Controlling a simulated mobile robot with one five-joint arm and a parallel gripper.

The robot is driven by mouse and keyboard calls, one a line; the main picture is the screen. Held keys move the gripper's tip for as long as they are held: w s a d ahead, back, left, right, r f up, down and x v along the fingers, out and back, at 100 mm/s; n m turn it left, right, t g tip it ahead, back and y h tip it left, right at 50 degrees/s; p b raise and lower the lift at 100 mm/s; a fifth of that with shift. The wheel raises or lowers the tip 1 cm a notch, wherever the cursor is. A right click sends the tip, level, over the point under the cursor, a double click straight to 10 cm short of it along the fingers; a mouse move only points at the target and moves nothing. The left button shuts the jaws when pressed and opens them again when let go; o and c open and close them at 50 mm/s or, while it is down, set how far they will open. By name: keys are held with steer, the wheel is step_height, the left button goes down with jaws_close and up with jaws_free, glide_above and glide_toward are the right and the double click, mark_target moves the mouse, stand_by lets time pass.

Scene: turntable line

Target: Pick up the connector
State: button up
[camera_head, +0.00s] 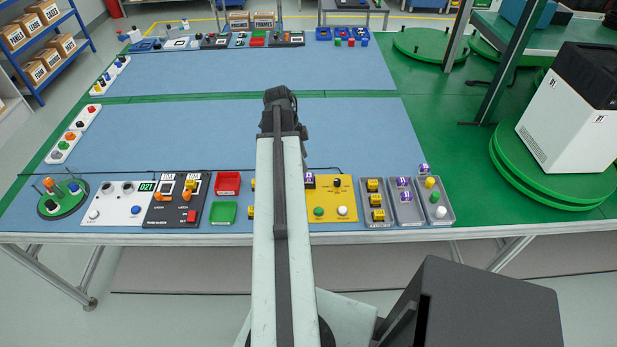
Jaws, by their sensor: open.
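No part is clearly recognisable as the connector. Candidates are small yellow-and-black blocks (377,200) in a grey tray (367,225) at the right of the front row, and purple-and-white blocks (405,196) in the tray beside it. A further purple block (309,180) is at the left edge of a yellow panel (342,187), partly hidden by my arm. My arm runs up the middle of the view and hides part of the front row. My gripper does not show.
Left of my arm stand a round green turntable (47,208), a white panel (120,214), a black switch panel (159,214), a red bin (227,183) and a green bin (222,212). The blue mat (190,135) behind is mostly clear. A white machine (560,130) stands right.

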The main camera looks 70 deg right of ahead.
mark_target(308, 175)
steer(key=shift+b+x, duration=4)
steer(key=shift+x, duration=0.1)
steer(key=shift+w+a+r, duration=0.15)
steer(key=shift+w+a, duration=0.05)
jaws_close()
